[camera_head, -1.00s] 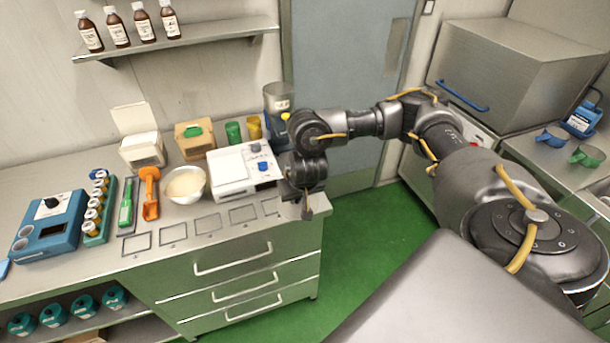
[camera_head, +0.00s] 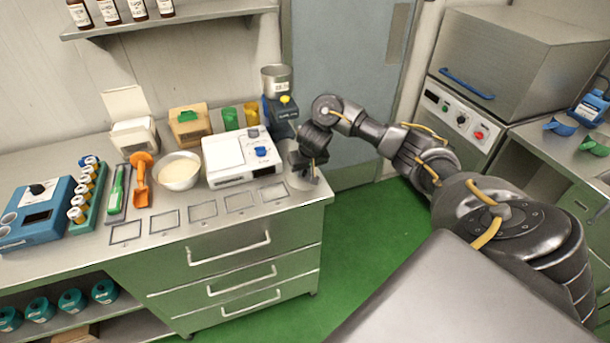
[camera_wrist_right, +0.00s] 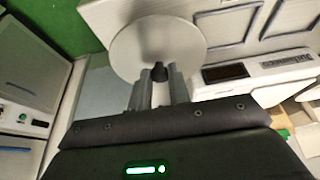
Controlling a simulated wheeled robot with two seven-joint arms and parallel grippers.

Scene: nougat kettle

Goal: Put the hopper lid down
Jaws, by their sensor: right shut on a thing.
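The hopper lid (camera_wrist_right: 157,46) is a pale round disc with a small black knob, seen in the right wrist view. My right gripper (camera_wrist_right: 160,74) is shut on the knob. In the head view, the lid (camera_head: 297,183) shows as a light disc at the counter's right end, partly hidden by my right gripper (camera_head: 309,177). I cannot tell whether it touches the counter. The hopper (camera_head: 277,82) is a metal cylinder on a blue machine (camera_head: 280,116) behind the gripper; no lid shows on it. My left gripper is not in view.
A white scale (camera_head: 240,157) stands just left of the lid. Several outlined squares (camera_head: 202,210) line the counter's front edge. A white bowl (camera_head: 179,171) and orange scoop (camera_head: 141,178) stand further left. Green floor (camera_head: 350,225) lies right of the counter.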

